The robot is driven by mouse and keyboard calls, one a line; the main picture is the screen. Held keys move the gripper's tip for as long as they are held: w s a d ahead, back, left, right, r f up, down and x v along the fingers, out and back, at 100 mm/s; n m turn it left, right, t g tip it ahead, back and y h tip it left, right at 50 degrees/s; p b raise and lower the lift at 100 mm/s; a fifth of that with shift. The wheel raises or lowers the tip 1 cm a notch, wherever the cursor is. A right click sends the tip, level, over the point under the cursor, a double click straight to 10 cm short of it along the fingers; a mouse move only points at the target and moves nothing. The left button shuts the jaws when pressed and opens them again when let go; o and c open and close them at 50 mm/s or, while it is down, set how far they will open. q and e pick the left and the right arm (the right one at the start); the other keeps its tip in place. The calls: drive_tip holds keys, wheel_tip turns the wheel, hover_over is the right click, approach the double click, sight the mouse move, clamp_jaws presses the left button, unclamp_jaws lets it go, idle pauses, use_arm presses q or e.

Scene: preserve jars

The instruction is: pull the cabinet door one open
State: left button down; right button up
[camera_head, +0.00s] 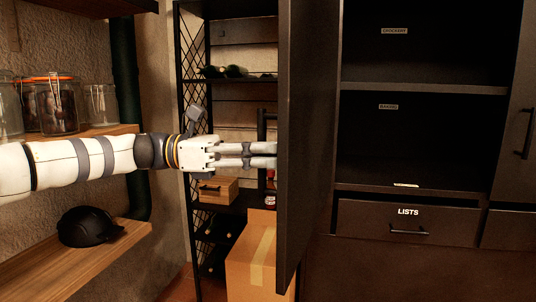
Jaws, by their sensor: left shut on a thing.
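A tall dark cabinet door (309,140) stands swung out toward me, seen at a steep angle. Its black bar handle (262,128) shows on the door's left side. My left gripper (270,155) reaches in from the left at mid-height and is shut on the handle, its two fingers one above the other. The fingers hide part of the handle. To the right of the door, the dark cabinet's inside (430,140) shows empty shelves with small labels, one reading BAKING. My right gripper is not in view.
Wooden wall shelves (130,228) at left hold glass jars (55,105) and a black cap (88,227). A metal rack (190,60) with bottles stands behind my left gripper. A cardboard box (250,258) sits below the gripper. A LISTS drawer (408,222) is shut at right.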

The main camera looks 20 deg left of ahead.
use_arm(q)
drive_tip(key=shift+a+f, duration=0.1)
idle(0.3)
drive_tip(key=c, duration=1.6)
unclamp_jaws()
drive_tip(key=shift+a, duration=0.1)
drive_tip(key=v, duration=1.1)
drive_tip(key=shift+a, duration=0.4)
